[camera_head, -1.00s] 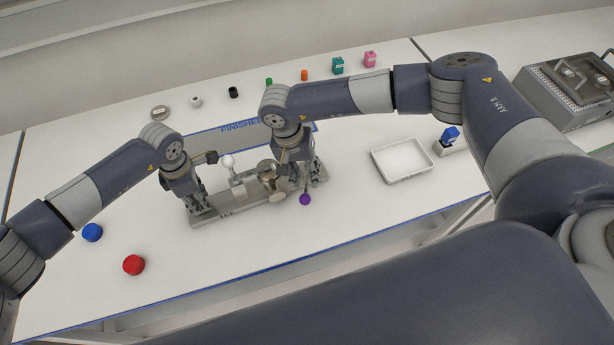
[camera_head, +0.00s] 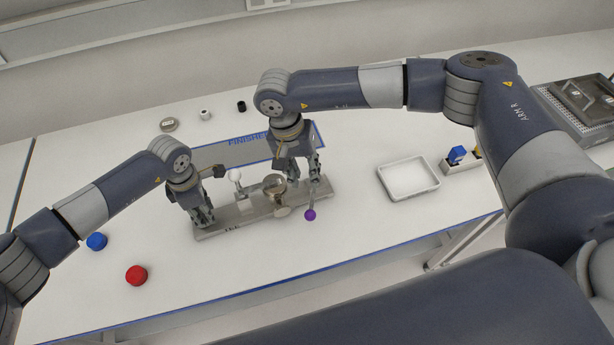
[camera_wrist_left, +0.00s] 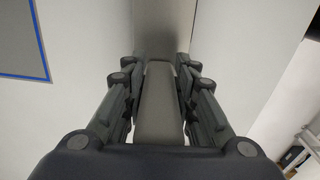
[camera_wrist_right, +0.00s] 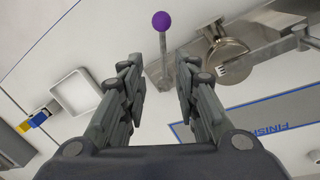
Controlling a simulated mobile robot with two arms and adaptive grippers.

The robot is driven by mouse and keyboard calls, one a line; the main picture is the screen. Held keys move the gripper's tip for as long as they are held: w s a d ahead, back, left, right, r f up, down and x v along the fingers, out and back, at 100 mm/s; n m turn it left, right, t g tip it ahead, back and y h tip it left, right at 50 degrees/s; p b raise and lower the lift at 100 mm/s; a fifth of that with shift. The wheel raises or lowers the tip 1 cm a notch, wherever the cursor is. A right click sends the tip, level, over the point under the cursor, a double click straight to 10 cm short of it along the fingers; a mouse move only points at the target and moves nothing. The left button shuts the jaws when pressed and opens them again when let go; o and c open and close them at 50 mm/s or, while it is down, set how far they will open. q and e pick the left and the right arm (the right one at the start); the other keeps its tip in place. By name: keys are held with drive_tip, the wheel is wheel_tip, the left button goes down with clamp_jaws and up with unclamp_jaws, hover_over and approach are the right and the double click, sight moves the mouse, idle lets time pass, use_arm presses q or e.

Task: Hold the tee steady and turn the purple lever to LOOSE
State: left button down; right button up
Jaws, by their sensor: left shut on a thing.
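The tee is a grey metal body with a round flange (camera_head: 274,183) on a long grey bar (camera_head: 262,211); the flange also shows in the right wrist view (camera_wrist_right: 227,58). My left gripper (camera_head: 203,222) is shut on the left end of the bar; the left wrist view shows a grey piece (camera_wrist_left: 160,100) between its fingers. The purple lever's ball (camera_head: 310,215) sticks out toward the table's front edge; it also shows in the right wrist view (camera_wrist_right: 162,21). My right gripper (camera_head: 301,176) is open and empty above the lever, whose shaft lies ahead between the fingers.
A white tray (camera_head: 436,184) and a small holder with a blue item (camera_head: 457,154) stand to the right. Red (camera_head: 136,275) and blue (camera_head: 96,241) caps lie at the left. A white knob (camera_head: 234,175) rises beside the flange. The blue-edged FINISHED area (camera_head: 215,152) lies behind.

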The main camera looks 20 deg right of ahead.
drive_tip(key=shift+w+a+r, duration=0.1)
drive_tip(key=shift+a+r, duration=0.05)
drive_tip(key=shift+r, duration=0.75)
drive_tip(key=shift+w+a+r, duration=0.1)
drive_tip(key=shift+a+r, duration=0.05)
drive_tip(key=shift+r, duration=0.75)
wheel_tip(320, 180, up, 12)
drive_tip(key=a, duration=0.2)
drive_tip(key=shift+w, duration=0.3)
drive_tip(key=shift+f, duration=0.1)
drive_tip(key=shift+c, duration=0.6)
